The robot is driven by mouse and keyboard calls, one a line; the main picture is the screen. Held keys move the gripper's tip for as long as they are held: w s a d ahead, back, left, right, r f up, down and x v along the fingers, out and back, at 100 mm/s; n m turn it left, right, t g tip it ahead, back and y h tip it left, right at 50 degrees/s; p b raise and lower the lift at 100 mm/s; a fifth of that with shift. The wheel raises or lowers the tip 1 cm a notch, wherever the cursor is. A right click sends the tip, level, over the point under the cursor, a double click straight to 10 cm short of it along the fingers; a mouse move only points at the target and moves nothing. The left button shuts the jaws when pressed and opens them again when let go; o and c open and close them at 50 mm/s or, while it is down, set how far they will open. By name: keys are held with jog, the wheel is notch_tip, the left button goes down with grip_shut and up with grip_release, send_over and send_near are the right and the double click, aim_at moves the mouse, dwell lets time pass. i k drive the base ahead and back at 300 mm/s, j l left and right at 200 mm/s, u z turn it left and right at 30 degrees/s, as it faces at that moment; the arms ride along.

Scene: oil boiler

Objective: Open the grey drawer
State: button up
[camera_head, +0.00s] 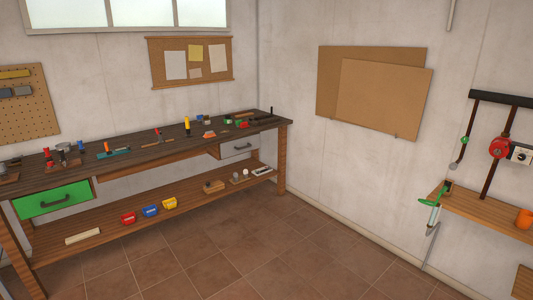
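The grey drawer (239,148) is at the right end of the long workbench, just under its dark top. Its front has a dark handle (243,146) and looks closed, flush with the bench frame. A green drawer (53,199) with a dark handle is at the left end of the same bench. My gripper is not in view, so its state and its place relative to the drawer do not show.
The workbench (150,146) carries several tools, and its lower shelf (105,228) holds small red, blue and yellow bins. The tiled floor (240,255) before it is clear. A wooden wall shelf (485,212) with an orange cup (524,220) juts out at right.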

aim_at(228, 148)
jog(key=i+j+u, duration=0.2)
jog(key=i+u, duration=0.15)
jog(key=i, duration=0.7)
jog(key=i+u, duration=0.35)
jog(key=i, duration=0.7)
jog(key=i+z, duration=0.15)
jog(key=i, duration=0.5)
jog(key=i+j+z, duration=0.15)
jog(key=i, duration=0.5)
jog(key=i+j+z, duration=0.15)
jog(key=i, duration=0.5)
jog(key=i+j+z, duration=0.15)
jog(key=i+z, duration=0.2)
jog(key=i+j+z, duration=0.7)
jog(key=i, duration=0.1)
